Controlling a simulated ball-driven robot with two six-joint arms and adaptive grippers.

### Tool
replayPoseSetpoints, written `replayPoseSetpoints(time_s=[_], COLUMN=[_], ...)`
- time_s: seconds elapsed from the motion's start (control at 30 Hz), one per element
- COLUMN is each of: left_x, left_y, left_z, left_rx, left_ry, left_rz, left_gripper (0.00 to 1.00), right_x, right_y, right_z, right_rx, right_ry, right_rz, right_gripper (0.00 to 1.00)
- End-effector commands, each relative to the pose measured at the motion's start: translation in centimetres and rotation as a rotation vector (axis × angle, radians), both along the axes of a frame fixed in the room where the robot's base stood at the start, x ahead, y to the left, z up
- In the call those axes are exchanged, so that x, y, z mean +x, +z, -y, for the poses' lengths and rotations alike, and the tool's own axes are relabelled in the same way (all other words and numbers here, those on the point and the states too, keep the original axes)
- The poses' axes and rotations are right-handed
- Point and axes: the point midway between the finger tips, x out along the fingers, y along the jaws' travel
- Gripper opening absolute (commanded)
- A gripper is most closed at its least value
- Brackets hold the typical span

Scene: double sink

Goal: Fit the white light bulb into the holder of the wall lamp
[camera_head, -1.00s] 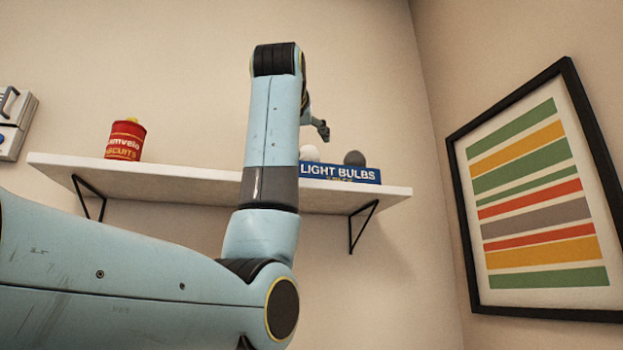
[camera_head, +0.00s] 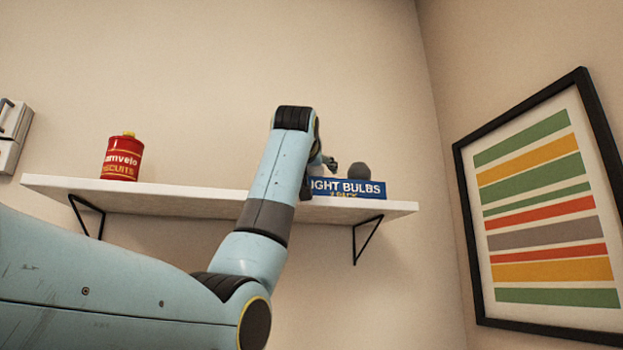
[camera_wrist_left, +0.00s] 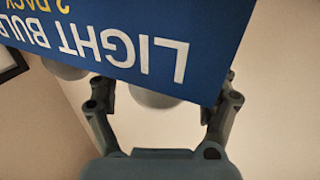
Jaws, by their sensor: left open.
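The blue light bulbs box (camera_head: 345,189) stands on the right part of the wall shelf. The dark grey bulb (camera_head: 357,172) pokes out of its top in the head view. My left gripper (camera_head: 329,164) is at the box, left of the grey bulb, and hides the white bulb there. In the left wrist view the box (camera_wrist_left: 130,40) shows upside down. The white bulb (camera_wrist_left: 155,98) shows between the open fingers of my left gripper (camera_wrist_left: 164,96), partly hidden by the box. I cannot tell whether the fingers touch it. The wall lamp and my right gripper are not in view.
The white shelf (camera_head: 170,195) on black brackets carries a red biscuit tin (camera_head: 122,158) at the left. A pale box with a handle (camera_head: 12,135) is on the wall at far left. A framed striped picture (camera_head: 545,210) hangs on the right wall.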

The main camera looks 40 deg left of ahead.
Motion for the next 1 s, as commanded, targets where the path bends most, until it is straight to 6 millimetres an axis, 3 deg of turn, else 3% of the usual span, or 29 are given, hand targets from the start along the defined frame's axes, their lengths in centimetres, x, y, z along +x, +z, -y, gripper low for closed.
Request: replayPoseSetpoints(time_s=[0.07,0.43,0.77,1.0], left_x=[0.0,0.0,-0.1,-0.1], left_y=[-0.1,0.0,0.3,2.8], left_z=[0.0,0.0,0.0,0.0], left_rx=[0.0,0.0,0.0,-0.001], left_ry=[0.0,0.0,0.0,0.0], left_rz=[0.0,0.0,0.001,0.005], left_gripper=[0.83,0.36,0.36,0.36], right_x=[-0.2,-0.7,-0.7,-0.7], right_y=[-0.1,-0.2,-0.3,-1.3], right_z=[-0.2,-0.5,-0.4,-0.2], right_rx=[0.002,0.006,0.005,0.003], right_ry=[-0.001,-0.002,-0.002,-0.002], right_rz=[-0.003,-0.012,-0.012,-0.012], right_gripper=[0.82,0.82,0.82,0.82])
